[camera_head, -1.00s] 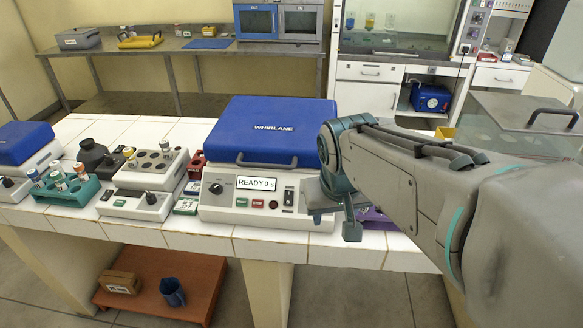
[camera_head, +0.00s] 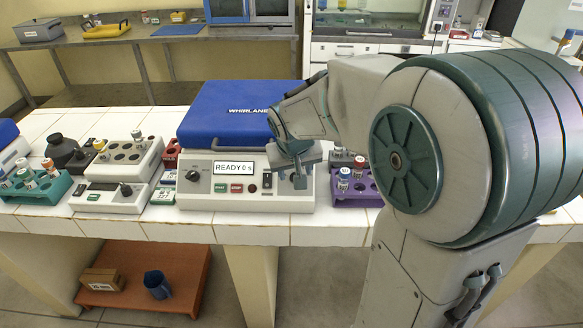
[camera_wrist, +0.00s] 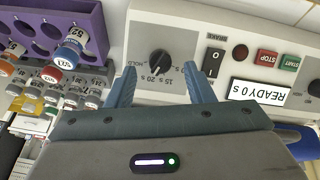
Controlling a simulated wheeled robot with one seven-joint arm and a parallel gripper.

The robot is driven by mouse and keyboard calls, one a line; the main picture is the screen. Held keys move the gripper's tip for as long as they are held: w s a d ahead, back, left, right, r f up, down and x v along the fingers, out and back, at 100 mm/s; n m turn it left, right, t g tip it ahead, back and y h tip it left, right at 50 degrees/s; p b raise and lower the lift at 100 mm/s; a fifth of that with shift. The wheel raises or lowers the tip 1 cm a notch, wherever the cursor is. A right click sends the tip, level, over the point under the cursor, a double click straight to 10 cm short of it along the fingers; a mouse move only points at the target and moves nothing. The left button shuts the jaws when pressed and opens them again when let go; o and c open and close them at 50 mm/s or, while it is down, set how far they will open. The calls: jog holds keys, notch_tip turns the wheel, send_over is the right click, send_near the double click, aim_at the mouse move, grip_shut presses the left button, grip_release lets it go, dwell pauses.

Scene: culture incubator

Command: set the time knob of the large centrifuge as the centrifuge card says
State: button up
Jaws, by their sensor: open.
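The large blue-lidded centrifuge (camera_head: 236,112) stands on the white tiled bench, lid closed. Its display (camera_head: 234,188) reads READY 0 s. In the wrist view the panel appears upside down, with a black knob (camera_wrist: 159,62) among marks including 15 s, 20 s and HOLD. The knob's exact setting is too small to read surely. My gripper (camera_wrist: 159,70) is open, its two fingers on either side of this knob, seemingly not touching it. In the head view my gripper (camera_head: 299,178) is at the panel's right end and hides the knob. I cannot identify the centrifuge card.
A second knob (camera_head: 193,175) is left of the display. A rocker switch (camera_wrist: 212,62) and red STOP button (camera_wrist: 267,58) are close to my gripper. A purple tube rack (camera_head: 358,186) stands right of the centrifuge.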

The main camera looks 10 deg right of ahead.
jog(key=shift+x, duration=1.45)
jog(key=shift+c, duration=0.3)
jog(key=c, duration=0.9)
jog(key=shift+c, duration=0.2)
